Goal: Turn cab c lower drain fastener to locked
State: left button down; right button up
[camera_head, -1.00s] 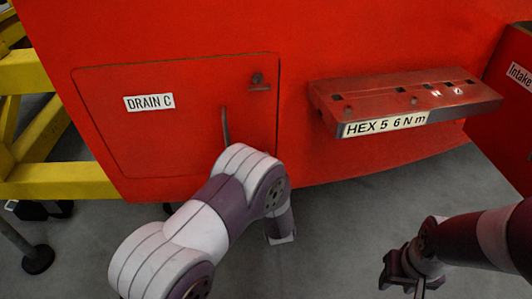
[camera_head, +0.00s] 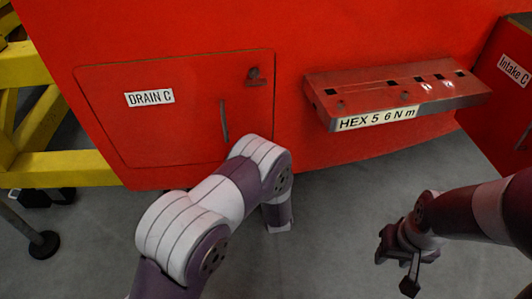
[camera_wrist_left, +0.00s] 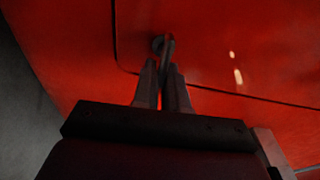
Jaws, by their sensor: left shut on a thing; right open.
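The red DRAIN C panel (camera_head: 105,130) is on the red nosecone in the head view. Its upper fastener (camera_head: 254,76) sits near the panel's top right corner. In the head view my left arm covers the panel's lower right corner and hides the lower fastener and my left gripper. In the left wrist view the lower fastener (camera_wrist_left: 163,43) is a dark knob with a lever, just inside a rounded panel corner. My left gripper (camera_wrist_left: 163,70) has its two fingers closed around that lever. My right gripper (camera_head: 396,272) is open and empty, low at the right.
A thin handle (camera_head: 224,122) stands on the panel. A red shelf labelled HEX 5 6 N m (camera_head: 430,85) juts out to the right. An Intake C panel (camera_head: 513,100) is at the far right. Yellow framing (camera_head: 60,172) stands left. Grey floor lies below.

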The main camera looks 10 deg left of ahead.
dwell(0.4)
pick_arm(q)
jog(key=c, duration=1.3)
grip_release()
jog(key=shift+o, duration=0.2)
jog(key=shift+s, duration=0.1)
jog(key=p+v, duration=0.2)
jog(key=v, duration=1)
jog(key=shift+s, duration=0.25)
jog(key=shift+d, duration=0.15)
